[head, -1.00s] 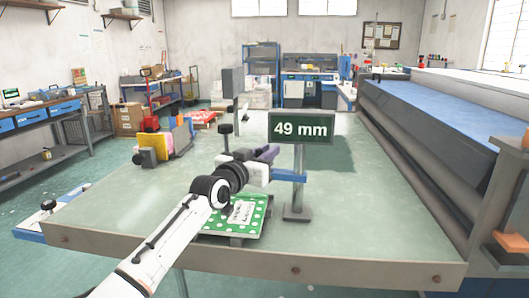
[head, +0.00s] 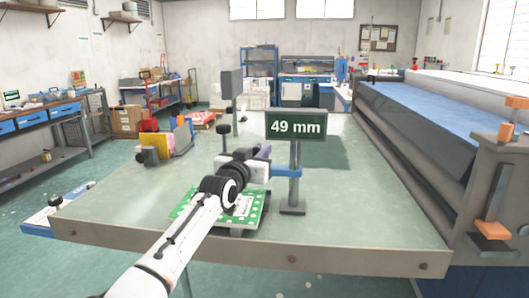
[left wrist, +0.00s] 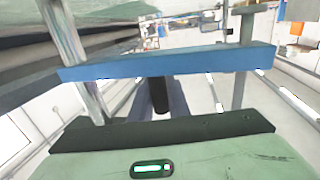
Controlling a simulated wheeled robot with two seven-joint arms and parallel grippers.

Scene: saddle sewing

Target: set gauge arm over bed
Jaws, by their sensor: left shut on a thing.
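A gauge stands on the table, with a grey post (head: 294,185), a dark sign (head: 296,126) reading "49 mm" and a blue arm (head: 287,172) reaching left from the post. My left gripper (head: 262,152) is at the left end of this arm, its purplish fingers pointing away from me. In the left wrist view the blue arm (left wrist: 190,62) crosses in front of the gripper; the exact contact is hard to see. A green dotted piece with a white label (head: 186,209) lies on a low stand below my left forearm, which partly hides it. My right gripper is not in view.
A black knob (head: 223,129) on a stem stands behind my left wrist. Yellow and red items (head: 158,147) stand at the table's left. A large machine with a blue bed (head: 425,115) borders the right. The table's right front is clear.

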